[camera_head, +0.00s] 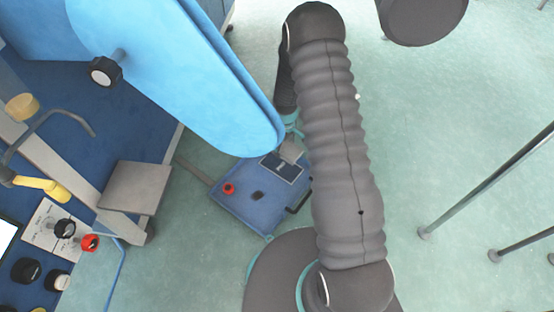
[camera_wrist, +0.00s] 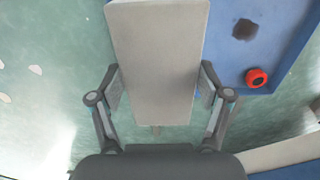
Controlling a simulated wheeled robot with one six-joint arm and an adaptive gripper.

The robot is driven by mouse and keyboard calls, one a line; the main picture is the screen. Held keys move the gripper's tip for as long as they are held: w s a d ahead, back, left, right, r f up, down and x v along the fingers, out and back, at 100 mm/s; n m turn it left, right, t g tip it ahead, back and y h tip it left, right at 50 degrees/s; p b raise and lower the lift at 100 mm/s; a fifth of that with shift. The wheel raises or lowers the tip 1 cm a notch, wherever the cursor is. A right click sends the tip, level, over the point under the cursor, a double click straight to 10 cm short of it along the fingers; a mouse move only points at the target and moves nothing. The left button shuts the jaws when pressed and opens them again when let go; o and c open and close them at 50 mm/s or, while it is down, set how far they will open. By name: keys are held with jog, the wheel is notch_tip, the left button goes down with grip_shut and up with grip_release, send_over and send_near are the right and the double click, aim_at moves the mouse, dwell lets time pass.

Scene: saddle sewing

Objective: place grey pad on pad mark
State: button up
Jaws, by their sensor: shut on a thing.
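The grey pad (camera_wrist: 158,60) is a long pale plate in the middle of the wrist view. My gripper (camera_wrist: 160,88) is shut on it, one finger at each long side. In the head view the pad (camera_head: 290,152) shows as a small grey piece over the blue platform, beside my arm; the fingers cannot be made out there. A dark outlined rectangle (camera_head: 282,170) on the platform, which looks like the pad mark, lies just below the pad in the picture. I cannot tell whether the pad touches the platform.
The blue platform (camera_head: 236,212) has a red knob (camera_head: 229,188) and a dark spot (camera_head: 257,195). A large light-blue panel (camera_head: 180,70) overhangs it at the upper left. A grey-brown block (camera_head: 135,188) and control knobs stand at left. Metal legs (camera_head: 490,180) stand at right, with open floor between.

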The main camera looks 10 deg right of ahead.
jog(key=b, duration=0.1)
send_over(282, 167)
notch_tip(282, 167, down, 9)
jog(key=shift+r, duration=0.2)
jog(key=shift+f+b, duration=0.4)
jog(key=shift+f, duration=1.65)
jog(key=shift+f, duration=0.1)
jog(key=shift+f, duration=0.15)
jog(key=o, duration=1.2)
notch_tip(282, 167, up, 12)
jog(key=shift+r+p, duration=0.25)
jog(key=shift+p, duration=0.55)
